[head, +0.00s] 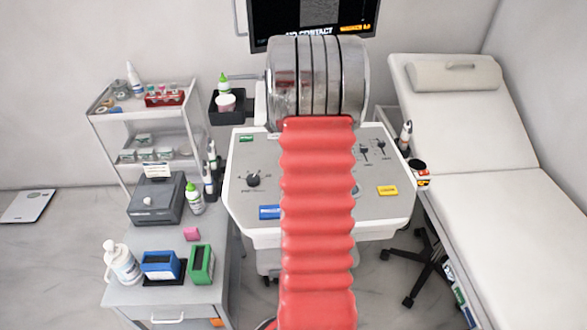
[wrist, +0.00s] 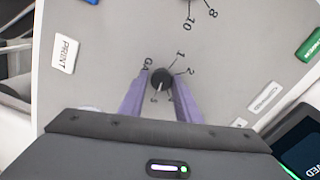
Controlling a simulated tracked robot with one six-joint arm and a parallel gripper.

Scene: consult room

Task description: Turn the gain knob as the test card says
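The gain knob (wrist: 161,77) is a small dark round knob with a pale pointer mark toward the bottom of the wrist view. Printed numbers ring it, with 1 and 2 readable at its upper right; the label beside it reads "GA" before a finger covers it. My gripper (wrist: 161,82) has its two purple fingers on either side of the knob, with no clear gap between tips and knob. In the head view my red-sleeved arm hides this knob and my fingers. The console (head: 240,205) carries it. I cannot pick out the test card.
Another dial (head: 253,180) is on the console's left part. A monitor (head: 312,18) behind reads "NO CONTACT". A couch (head: 490,200) stands at right; a side table (head: 125,292) with bottles and boxes and a shelf trolley (head: 95,118) are at left.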

